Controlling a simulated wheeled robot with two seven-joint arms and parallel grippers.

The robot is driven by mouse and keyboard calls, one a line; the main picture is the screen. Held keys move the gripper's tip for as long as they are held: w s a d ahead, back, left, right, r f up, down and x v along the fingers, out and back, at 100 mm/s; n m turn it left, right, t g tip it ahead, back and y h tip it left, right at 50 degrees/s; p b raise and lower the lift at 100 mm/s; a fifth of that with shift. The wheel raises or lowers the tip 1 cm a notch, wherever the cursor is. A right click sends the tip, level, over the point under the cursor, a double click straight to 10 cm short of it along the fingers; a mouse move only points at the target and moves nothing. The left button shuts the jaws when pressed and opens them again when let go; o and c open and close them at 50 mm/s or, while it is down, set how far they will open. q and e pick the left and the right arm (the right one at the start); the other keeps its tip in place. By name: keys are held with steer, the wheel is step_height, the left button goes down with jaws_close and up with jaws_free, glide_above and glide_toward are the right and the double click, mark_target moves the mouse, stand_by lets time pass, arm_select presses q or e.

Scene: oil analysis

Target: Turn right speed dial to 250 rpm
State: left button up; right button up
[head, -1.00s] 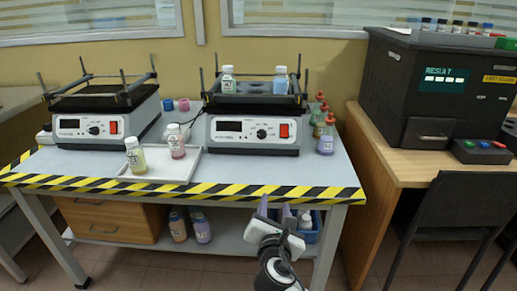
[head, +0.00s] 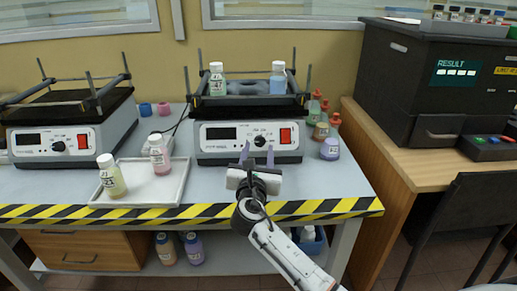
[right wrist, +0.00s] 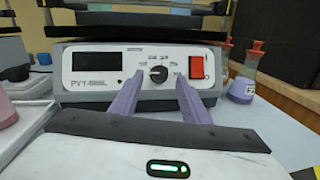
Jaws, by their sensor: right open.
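The right shaker (head: 247,137) stands at the back of the table, with a dark display, a red switch and a black speed dial (head: 259,141) on its white front panel. The dial also shows in the right wrist view (right wrist: 159,74), with its pointer not clear enough to read. My right gripper (head: 258,155) is open and empty in front of this panel. In the right wrist view its two purple fingers (right wrist: 155,95) point at the panel, one on each side of the dial and apparently short of it. The display (right wrist: 93,61) shows no readable number. My left gripper is not in view.
Two bottles (head: 217,79) (head: 278,78) stand on the right shaker's platform. A white tray (head: 172,190) with two bottles lies left of my right arm. Several capped bottles (head: 330,147) stand right of the shaker. Another shaker (head: 72,135) stands at the left.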

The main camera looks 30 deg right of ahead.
mark_target(260, 142)
steer(key=shift+x, duration=1.15)
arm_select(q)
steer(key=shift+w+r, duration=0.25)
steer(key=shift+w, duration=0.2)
arm_select(e)
steer(key=shift+w+d, duration=0.2)
steer(key=shift+w, duration=0.05)
steer(key=c, duration=1.1)
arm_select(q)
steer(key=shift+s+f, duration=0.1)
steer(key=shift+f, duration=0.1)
arm_select(e)
steer(key=shift+o, duration=0.2)
